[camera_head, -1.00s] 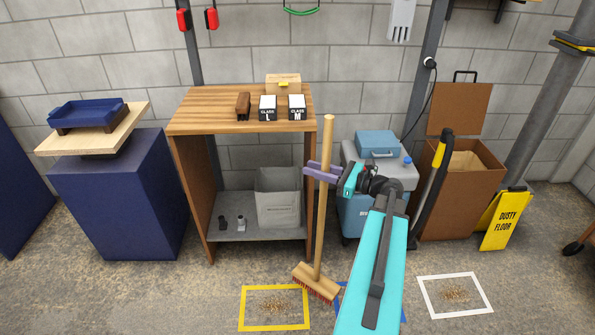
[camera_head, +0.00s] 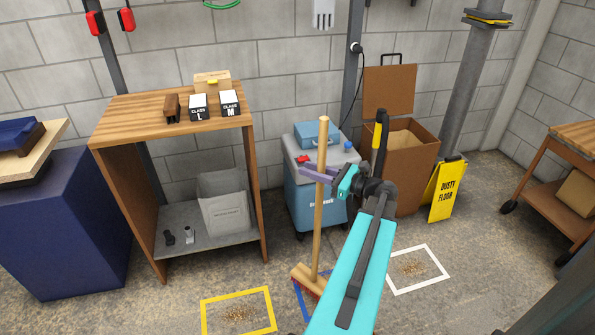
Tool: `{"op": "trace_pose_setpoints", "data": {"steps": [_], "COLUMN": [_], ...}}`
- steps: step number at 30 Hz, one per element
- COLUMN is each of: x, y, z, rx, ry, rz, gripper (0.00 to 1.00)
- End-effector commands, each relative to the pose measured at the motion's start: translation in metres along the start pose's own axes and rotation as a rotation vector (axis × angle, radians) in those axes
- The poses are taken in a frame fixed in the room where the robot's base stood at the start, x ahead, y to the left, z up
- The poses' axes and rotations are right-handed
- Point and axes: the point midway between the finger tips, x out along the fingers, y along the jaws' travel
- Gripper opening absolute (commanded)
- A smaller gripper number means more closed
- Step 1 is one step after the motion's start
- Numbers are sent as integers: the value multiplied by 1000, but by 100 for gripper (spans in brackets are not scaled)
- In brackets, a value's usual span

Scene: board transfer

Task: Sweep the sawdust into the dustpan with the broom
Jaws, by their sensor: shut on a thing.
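My gripper (camera_head: 319,174) is shut on the wooden handle of the broom (camera_head: 320,215), a little below its top end. The broom stands nearly upright, its wooden head (camera_head: 309,281) low at the floor; whether the bristles touch the floor I cannot tell. One sawdust pile (camera_head: 240,314) lies inside a yellow floor frame (camera_head: 272,307) at the bottom left of the broom. Another sawdust pile (camera_head: 413,268) lies inside a white floor frame (camera_head: 437,284) to its right. A blue floor frame (camera_head: 298,302) is mostly hidden behind the broom head and my arm. I cannot make out a dustpan.
A wooden shelf bench (camera_head: 150,115) holds a grey bin (camera_head: 224,204). A blue vacuum unit (camera_head: 311,195), a brown box (camera_head: 412,170) and a yellow "DUSTY FLOOR" sign (camera_head: 446,190) stand behind. A wooden cart (camera_head: 570,150) is at right. Floor around the white frame is open.

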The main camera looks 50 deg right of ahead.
Motion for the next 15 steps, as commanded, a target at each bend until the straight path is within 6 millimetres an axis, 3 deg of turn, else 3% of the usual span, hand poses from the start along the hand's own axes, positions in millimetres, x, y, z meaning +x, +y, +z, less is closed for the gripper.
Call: {"op": "trace_pose_setpoints", "data": {"steps": [15], "x": [-9], "y": [-4], "z": [-2], "rx": [0], "ry": [-3], "rz": [-15], "gripper": [0]}}
